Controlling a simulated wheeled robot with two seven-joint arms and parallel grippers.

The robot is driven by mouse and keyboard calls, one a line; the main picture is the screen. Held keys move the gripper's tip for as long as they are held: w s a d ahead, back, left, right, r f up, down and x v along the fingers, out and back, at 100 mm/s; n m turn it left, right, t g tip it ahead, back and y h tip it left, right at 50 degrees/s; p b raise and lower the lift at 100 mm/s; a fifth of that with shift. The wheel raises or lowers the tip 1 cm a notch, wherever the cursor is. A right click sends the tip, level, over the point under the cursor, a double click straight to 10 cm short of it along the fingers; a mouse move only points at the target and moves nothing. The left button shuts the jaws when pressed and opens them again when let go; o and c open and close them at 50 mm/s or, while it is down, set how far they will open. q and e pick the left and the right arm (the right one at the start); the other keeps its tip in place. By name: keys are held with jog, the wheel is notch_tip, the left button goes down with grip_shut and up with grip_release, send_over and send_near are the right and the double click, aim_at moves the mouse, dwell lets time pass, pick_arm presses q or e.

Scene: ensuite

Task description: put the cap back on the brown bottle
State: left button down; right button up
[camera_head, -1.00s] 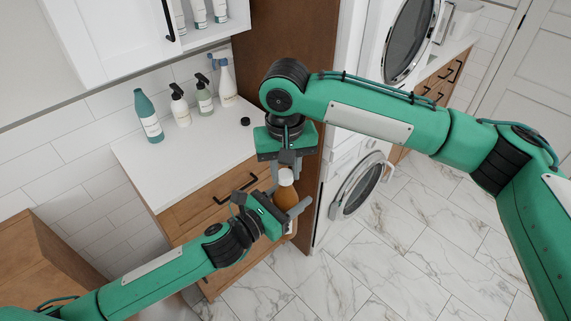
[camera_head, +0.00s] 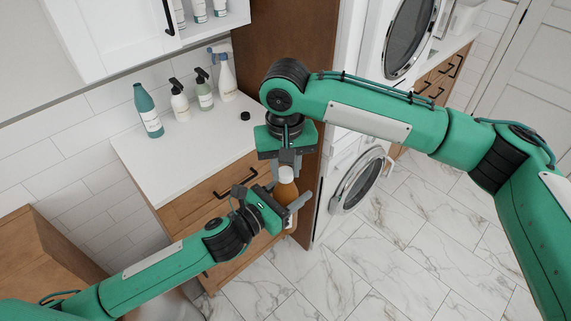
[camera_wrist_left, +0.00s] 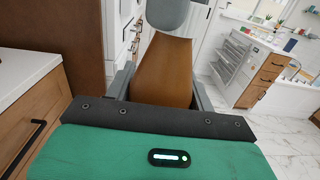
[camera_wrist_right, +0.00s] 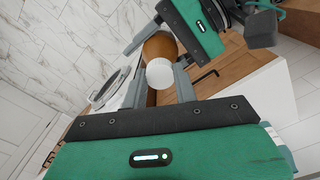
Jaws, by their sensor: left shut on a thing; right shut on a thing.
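The brown bottle (camera_head: 286,191) is upright in my left gripper (camera_head: 281,206), which is shut around its body. The bottle also fills the middle of the left wrist view (camera_wrist_left: 163,72). A pale cap (camera_head: 286,173) is at the bottle's top, between the fingers of my right gripper (camera_head: 287,160), which points down from above. The fingers partly hide the join.
A white counter (camera_head: 190,150) over wooden drawers stands behind the grippers. It holds a teal bottle (camera_head: 148,112), several pump and spray bottles and a small black round object (camera_head: 245,116).

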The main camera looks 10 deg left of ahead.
jog(key=shift+f, duration=0.2)
jog(key=m, duration=1)
jog(key=shift+a, duration=0.1)
jog(key=m, duration=0.5)
jog(key=shift+f, duration=0.1)
jog(key=m, duration=0.4)
jog(key=shift+w+m, duration=0.1)
jog(key=shift+m, duration=0.2)
jog(key=o, duration=0.9)
